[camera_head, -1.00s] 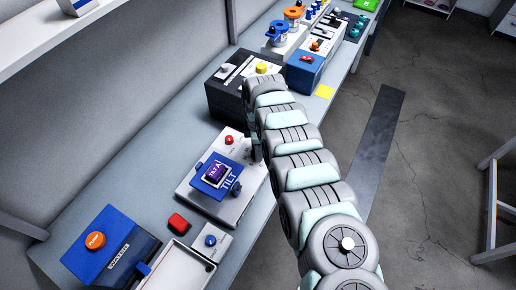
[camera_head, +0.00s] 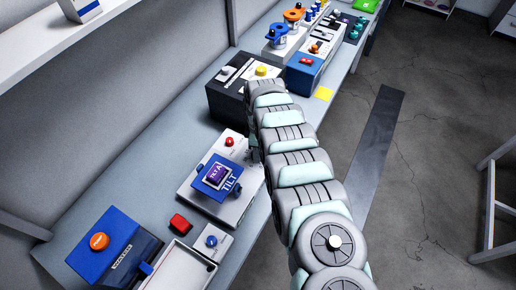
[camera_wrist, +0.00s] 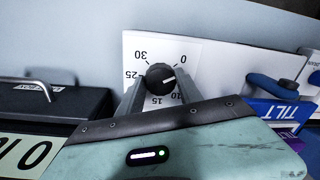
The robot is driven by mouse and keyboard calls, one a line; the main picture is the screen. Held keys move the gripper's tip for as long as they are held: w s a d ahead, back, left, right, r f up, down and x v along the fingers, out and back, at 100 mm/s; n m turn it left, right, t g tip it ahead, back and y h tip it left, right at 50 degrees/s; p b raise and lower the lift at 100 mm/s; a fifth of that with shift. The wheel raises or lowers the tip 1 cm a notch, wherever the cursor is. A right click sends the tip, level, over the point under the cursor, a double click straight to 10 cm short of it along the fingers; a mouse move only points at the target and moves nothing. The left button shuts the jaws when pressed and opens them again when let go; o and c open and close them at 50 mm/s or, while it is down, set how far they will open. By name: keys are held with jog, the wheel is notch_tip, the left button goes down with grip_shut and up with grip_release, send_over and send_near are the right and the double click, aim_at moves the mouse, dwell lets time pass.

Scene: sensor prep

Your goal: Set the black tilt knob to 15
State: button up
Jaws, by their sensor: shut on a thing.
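The round black tilt knob (camera_wrist: 160,77) is in the middle of the wrist view, on a white dial plate (camera_wrist: 134,48) with upside-down numbers. Its white pointer mark points right, between 0 and 10. My gripper (camera_wrist: 160,88) is shut on the knob, with one grey finger on each side of it. In the head view, the blue tilt platform (camera_head: 228,187) with a purple screen stands on a white base (camera_head: 232,210). My gripper (camera_head: 255,152) is at the right side of this base, where my arm hides most of it and the knob.
A red button (camera_head: 229,141) is on the base. A black box (camera_head: 230,101) stands behind it. A red block (camera_head: 180,223), a blue knob (camera_head: 211,241) and a blue box with an orange knob (camera_head: 98,241) are in front. Open floor is at right.

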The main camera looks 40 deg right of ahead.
jog(key=m+p, duration=0.2)
jog(key=m, duration=0.3)
jog(key=shift+a+r+m, duration=0.1)
jog(key=shift+m, duration=0.2)
jog(key=m, duration=0.6)
jog(key=shift+s+t+p, duration=0.1)
jog(key=shift+t+p, duration=0.2)
jog(key=m, duration=0.6)
jog(key=shift+a+m+b, duration=0.1)
jog(key=shift+m+b, duration=0.2)
jog(key=shift+b, duration=0.1)
jog(key=m+b, duration=0.1)
jog(key=m, duration=0.4)
jog(key=shift+m+t, duration=0.3)
jog(key=shift+h, duration=0.3)
jog(key=o, duration=1.4)
jog(key=shift+c, duration=0.2)
